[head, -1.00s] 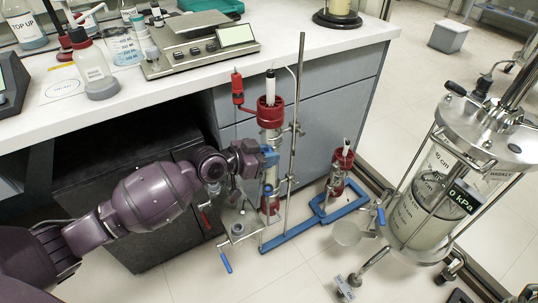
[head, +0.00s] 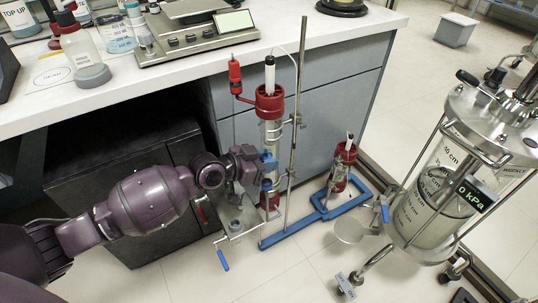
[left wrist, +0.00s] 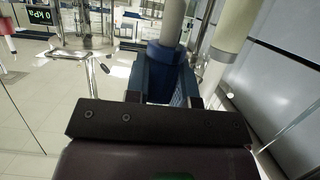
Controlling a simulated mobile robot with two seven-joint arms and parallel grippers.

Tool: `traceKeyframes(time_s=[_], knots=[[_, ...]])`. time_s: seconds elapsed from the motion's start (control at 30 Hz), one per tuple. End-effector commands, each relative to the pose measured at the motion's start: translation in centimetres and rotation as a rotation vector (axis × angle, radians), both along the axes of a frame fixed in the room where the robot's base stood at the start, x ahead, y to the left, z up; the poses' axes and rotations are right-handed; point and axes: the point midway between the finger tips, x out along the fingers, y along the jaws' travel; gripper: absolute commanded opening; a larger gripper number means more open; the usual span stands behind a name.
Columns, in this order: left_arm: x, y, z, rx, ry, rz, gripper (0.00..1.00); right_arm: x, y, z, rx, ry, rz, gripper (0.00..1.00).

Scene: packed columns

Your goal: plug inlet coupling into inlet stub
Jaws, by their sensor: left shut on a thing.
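My left gripper (head: 264,164) is shut on a blue block-shaped part, which I take to be the inlet coupling (head: 269,161). In the left wrist view the blue coupling (left wrist: 160,75) sits between the fingers, with a grey tube rising from it. In the head view the gripper is at the lower half of a clear column with a red top collar (head: 270,101), on the near side of it. Another small blue piece (head: 266,185) shows just below the gripper. I cannot make out the inlet stub for certain, nor whether the coupling touches it. My right gripper is not in view.
A metal rod (head: 297,120) stands close right of the column on a blue base frame (head: 285,234). A shorter red-capped column (head: 342,167) stands further right. A large clear vessel (head: 440,195) is at the right.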

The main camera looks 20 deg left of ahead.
Motion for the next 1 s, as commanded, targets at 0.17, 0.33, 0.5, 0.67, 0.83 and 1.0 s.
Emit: traceKeyframes(time_s=[0.17, 0.33, 0.5, 0.67, 0.83, 1.0], knots=[[-0.06, -0.01, -1.16, -0.001, 0.003, 0.000, 0.00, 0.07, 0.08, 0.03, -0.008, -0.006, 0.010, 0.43], [-0.01, -0.01, -1.11, -0.001, -0.001, 0.000, 0.00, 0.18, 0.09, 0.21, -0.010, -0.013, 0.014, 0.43], [0.01, -0.01, -1.04, -0.001, -0.001, 0.000, 0.00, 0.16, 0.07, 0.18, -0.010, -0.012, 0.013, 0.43], [0.01, 0.00, -1.05, -0.001, -0.001, 0.000, 0.00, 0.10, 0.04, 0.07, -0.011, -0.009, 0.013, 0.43], [0.02, 0.01, -1.00, 0.000, -0.003, -0.001, 0.00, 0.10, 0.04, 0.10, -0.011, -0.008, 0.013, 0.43], [0.00, 0.00, -1.06, -0.001, -0.001, 0.000, 0.00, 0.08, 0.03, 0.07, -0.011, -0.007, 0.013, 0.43]])
